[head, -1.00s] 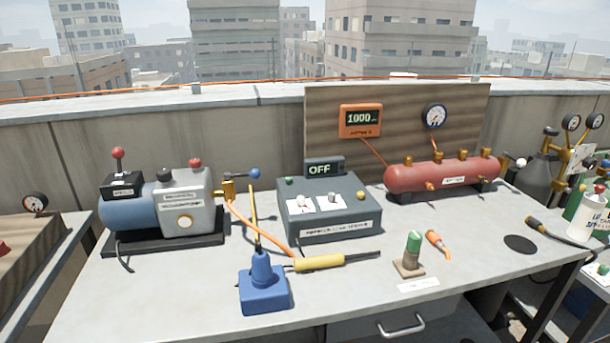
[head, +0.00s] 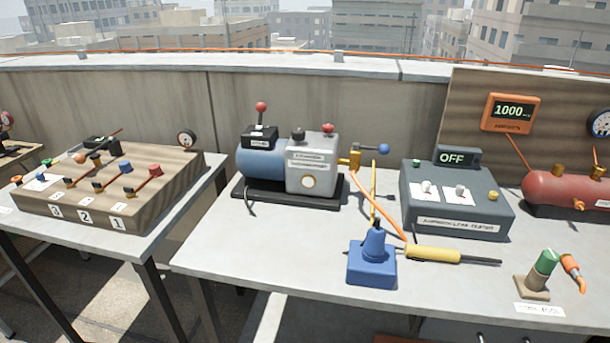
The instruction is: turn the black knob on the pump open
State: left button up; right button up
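The pump (head: 312,165) stands on a dark base on the left part of the grey table. It has a blue motor end and a grey body. The black knob (head: 298,133) sits on top of the grey body, left of a red cap (head: 328,128). A lever with a red ball (head: 261,106) rises from the black box on the motor end. A brass valve with a blue-ended handle (head: 384,148) is on the pump's right side. Which way the knob is turned cannot be told. Neither of my grippers is in view.
A grey tester box (head: 458,205) reading OFF stands right of the pump. A blue holder (head: 372,265) and a yellow-handled wand (head: 433,255) lie in front. A wooden manifold board (head: 165,185) is on a separate left table, across a gap.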

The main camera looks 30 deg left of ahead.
aim_at(299, 135)
jog(key=j+u, duration=0.15)
jog(key=u, duration=1.3)
jog(key=i+j+u, duration=0.15)
jog(key=i+j, duration=0.25)
jog(key=i, duration=0.05)
